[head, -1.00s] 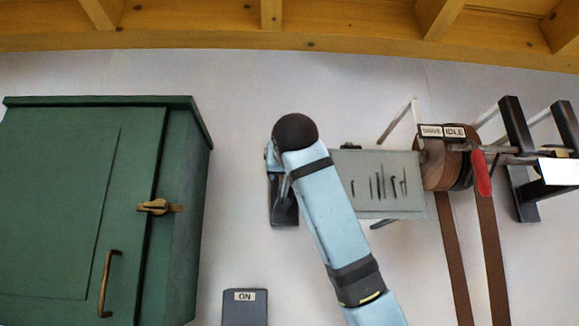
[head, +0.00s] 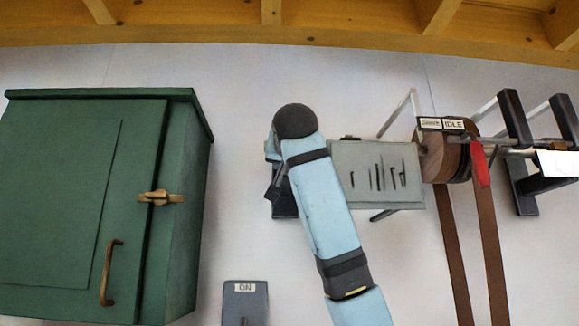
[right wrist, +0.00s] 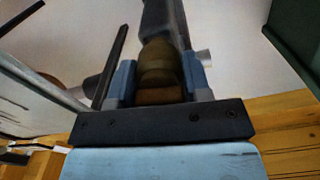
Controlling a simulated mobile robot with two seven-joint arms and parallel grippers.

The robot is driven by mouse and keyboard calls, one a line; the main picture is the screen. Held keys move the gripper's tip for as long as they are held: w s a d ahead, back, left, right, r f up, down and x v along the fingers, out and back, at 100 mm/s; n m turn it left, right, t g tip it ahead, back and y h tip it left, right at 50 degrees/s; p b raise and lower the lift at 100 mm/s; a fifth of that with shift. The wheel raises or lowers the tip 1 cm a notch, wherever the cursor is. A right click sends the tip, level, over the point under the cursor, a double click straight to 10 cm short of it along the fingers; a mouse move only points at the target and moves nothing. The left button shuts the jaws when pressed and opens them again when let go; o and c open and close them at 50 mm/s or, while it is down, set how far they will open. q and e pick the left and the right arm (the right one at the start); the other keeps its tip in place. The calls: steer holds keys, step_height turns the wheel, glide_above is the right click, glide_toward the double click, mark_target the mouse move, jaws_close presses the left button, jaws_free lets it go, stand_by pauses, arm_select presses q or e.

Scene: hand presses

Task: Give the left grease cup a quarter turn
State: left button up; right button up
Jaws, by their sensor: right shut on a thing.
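The left grease cup appears to be the rounded brass-brown piece (right wrist: 158,62) in the right wrist view. My right gripper (right wrist: 158,82) is shut on it, with one blue finger at each side. A dark grey part lies directly behind the cup. In the head view my right arm comes up from below and covers the cup and most of the gripper. Only dark parts show at the left of my wrist, and I cannot tell gripper from mount there. My left gripper is not in view.
A grey box with dark marks (head: 378,190) is close right of my arm. Beyond it are wooden pulleys (head: 437,160), brown belts (head: 452,255) and a red handle (head: 479,165). A green cabinet (head: 75,210) stands left. A grey ON box (head: 245,305) is below. Bare wall lies between cabinet and arm.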

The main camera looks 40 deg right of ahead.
steer(key=shift+a+f+m, duration=0.1)
steer(key=shift+f+m, duration=0.1)
steer(key=shift+m, duration=0.3)
steer(key=m+b, duration=0.1)
steer(key=m, duration=0.1)
steer(key=shift+m+b, duration=0.3)
steer(key=shift+b, duration=0.05)
steer(key=m, duration=0.2)
steer(key=shift+r+m+b, duration=0.1)
steer(key=shift+m+b, duration=0.25)
steer(key=shift+m, duration=0.05)
steer(key=m, duration=0.2)
steer(key=shift+m, duration=0.4)
steer(key=m, duration=0.3)
steer(key=shift+p, duration=0.3)
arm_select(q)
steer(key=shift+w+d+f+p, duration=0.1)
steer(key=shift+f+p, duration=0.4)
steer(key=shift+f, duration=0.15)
arm_select(e)
steer(key=shift+m, duration=1.8)
